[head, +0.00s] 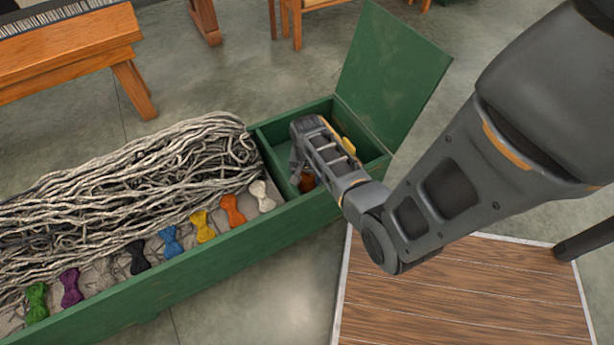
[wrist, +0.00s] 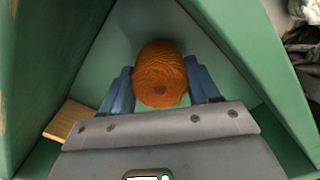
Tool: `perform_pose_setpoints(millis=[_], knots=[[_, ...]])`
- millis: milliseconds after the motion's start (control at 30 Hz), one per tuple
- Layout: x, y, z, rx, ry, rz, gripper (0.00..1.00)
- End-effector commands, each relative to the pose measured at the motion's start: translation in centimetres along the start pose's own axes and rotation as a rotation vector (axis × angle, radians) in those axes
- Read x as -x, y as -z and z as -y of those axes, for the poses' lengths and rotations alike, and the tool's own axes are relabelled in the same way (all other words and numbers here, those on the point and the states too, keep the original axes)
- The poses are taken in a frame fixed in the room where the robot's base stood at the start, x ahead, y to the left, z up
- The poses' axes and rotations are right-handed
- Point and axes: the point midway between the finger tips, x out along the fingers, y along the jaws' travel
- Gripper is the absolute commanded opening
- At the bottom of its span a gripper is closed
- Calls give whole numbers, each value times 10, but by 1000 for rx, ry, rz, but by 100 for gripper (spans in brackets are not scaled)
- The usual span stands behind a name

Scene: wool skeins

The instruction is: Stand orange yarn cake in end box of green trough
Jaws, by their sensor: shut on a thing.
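The orange yarn cake (wrist: 160,72) is between the two blue fingers of my gripper (wrist: 161,88) in the wrist view, and my gripper is shut on it. In the head view only a small part of the cake (head: 307,183) shows beside my gripper (head: 302,180). My gripper reaches down into the end box (head: 282,142) of the green trough (head: 270,226). The box's green walls surround the cake in the wrist view. I cannot tell whether the cake touches the box floor.
The box's green lid (head: 392,72) stands open at the back. A divider (head: 268,160) separates the box from the long part holding grey strands (head: 130,180) and several coloured skeins (head: 203,226). A yellowish piece (wrist: 70,121) lies in the box. A wooden platform (head: 460,295) is in front.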

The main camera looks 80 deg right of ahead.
Motion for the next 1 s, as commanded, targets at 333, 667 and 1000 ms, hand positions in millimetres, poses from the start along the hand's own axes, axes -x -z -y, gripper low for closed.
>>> perform_pose_setpoints(millis=[333, 667, 1000], knots=[[-1, 0, 0, 0, 0, 0, 86], [10, 0, 0, 0, 0, 0, 86], [77, 0, 0, 1, 1, -1, 86]])
